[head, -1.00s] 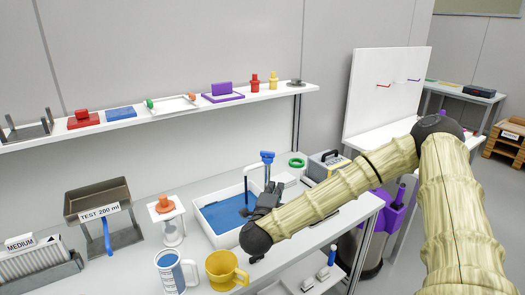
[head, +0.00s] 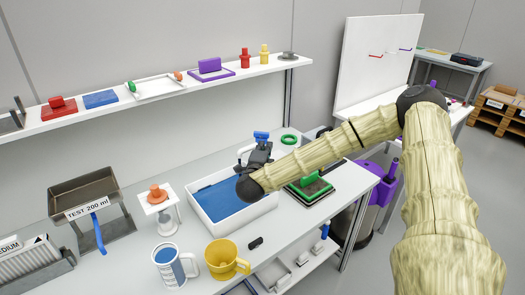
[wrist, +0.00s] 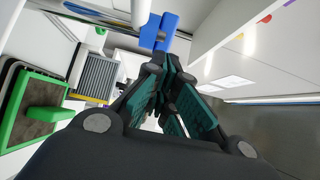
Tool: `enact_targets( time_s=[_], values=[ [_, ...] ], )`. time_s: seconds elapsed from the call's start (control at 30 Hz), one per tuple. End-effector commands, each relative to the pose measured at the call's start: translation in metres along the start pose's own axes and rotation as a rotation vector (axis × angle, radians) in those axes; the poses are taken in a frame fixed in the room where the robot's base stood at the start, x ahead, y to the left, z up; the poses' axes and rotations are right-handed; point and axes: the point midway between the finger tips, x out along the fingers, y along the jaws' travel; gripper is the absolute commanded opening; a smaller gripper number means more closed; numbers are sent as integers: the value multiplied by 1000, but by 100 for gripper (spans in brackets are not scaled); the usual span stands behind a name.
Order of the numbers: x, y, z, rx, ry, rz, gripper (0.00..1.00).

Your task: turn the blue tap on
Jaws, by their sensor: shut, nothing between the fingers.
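The blue tap handle (head: 261,137) stands at the back edge of the white basin (head: 272,204), which has a blue surface inside. In the wrist view the blue handle (wrist: 158,32) is just beyond my fingertips, on a white body. My gripper (head: 262,148) is shut and empty, reaching over the back of the basin close in front of the handle. It also shows in the wrist view (wrist: 163,76). I cannot tell whether the fingers touch the handle. The gripper hides most of the tap body and spout.
A green-handled block (head: 310,187) lies right of the basin under my forearm. A green ring (head: 289,139) is behind. A yellow mug (head: 222,260) and white mug (head: 167,262) stand in front. The shelf (head: 190,86) runs along the wall above.

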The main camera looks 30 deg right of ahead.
Motion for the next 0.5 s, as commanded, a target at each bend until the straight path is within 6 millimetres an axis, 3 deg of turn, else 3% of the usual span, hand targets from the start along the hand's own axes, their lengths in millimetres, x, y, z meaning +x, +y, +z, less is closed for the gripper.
enact_targets(
  time_s=[0.2, 0.5],
  values=[
    [32, -3, 0, -1, 1, 0, 0],
    [51, -1, 1, 0, -2, 0, 0]
  ],
)
